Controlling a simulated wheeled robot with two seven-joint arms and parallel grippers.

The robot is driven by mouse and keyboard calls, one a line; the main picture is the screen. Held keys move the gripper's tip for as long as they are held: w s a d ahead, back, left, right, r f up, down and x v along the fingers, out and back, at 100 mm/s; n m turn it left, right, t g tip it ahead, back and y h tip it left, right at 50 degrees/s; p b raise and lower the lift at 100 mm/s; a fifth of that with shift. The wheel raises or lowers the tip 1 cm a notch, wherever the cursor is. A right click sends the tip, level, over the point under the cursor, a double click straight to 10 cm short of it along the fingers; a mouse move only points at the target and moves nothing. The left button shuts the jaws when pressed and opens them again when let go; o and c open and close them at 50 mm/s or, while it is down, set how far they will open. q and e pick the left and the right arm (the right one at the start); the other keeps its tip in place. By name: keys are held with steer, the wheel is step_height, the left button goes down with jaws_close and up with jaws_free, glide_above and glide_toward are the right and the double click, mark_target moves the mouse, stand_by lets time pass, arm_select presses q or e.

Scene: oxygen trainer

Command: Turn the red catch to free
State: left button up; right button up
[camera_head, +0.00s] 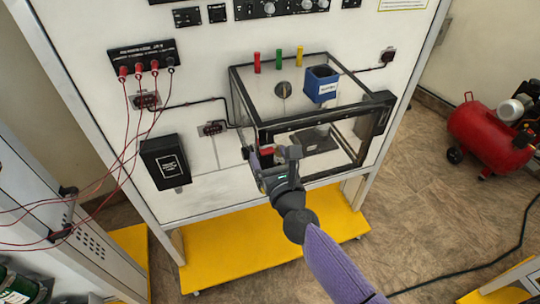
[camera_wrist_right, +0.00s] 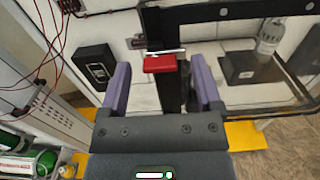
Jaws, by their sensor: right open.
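The red catch (camera_head: 267,150) is a small red block on the front left post of the clear box (camera_head: 365,137) on the white panel. In the right wrist view the red catch (camera_wrist_right: 160,63) lies level across a black upright, between and a little beyond my fingertips. My right gripper (camera_head: 273,158) is at the front left corner of the box, with its purple fingers (camera_wrist_right: 161,82) apart on either side of the catch. I cannot tell whether either finger touches it. My left gripper does not show.
A yellow base (camera_head: 230,250) lies below. A red compressor tank (camera_head: 488,137) stands at right.

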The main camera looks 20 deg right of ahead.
steer(key=shift+w, duration=0.1)
steer(key=shift+c, duration=0.2)
jaws_close()
